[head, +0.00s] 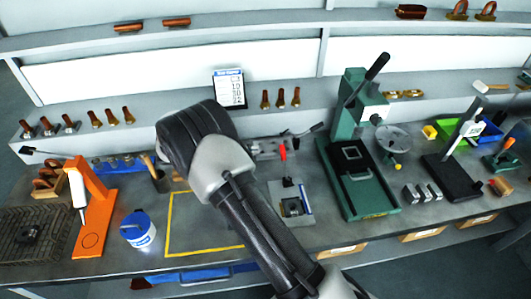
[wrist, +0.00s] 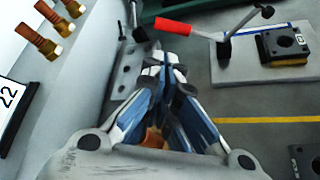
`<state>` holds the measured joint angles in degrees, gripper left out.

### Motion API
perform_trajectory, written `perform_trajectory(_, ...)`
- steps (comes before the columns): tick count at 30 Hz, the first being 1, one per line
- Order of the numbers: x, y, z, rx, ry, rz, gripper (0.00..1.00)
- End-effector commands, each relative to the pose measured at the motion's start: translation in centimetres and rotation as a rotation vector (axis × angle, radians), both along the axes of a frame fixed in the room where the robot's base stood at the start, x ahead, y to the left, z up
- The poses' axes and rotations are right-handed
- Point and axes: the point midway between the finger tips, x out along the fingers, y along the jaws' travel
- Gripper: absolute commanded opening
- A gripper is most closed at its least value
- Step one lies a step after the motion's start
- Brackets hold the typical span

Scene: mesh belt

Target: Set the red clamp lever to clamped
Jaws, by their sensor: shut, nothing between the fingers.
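The red clamp lever (wrist: 172,26) shows at the top of the wrist view, its red grip pointing left and its pale shaft running right to a dark pivot. In the head view its red grip (head: 282,152) shows as a small spot right of my arm. My gripper (wrist: 165,65) is shut and empty. Its fingertips are just below the grip's left end in the wrist view, and a gap shows between them. My arm hides the gripper in the head view. I cannot tell whether the lever is at its clamped position.
A grey fixture plate (wrist: 250,70) with a black block (wrist: 285,42) lies right of the lever. A black-knobbed lever (wrist: 267,11) rises nearby. A green press (head: 355,185) stands to the right. Copper fittings (wrist: 55,48) line a ledge at left.

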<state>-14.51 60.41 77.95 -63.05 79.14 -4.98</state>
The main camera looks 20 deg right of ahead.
Motion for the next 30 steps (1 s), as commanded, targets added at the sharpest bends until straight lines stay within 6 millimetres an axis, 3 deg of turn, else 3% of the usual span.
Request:
perform_trajectory(14,0.1,-0.4,-0.5,-0.007,0.004,0.003,0.0)
perform_trajectory(30,0.2,-8.0,-4.2,-0.006,0.004,0.002,0.0)
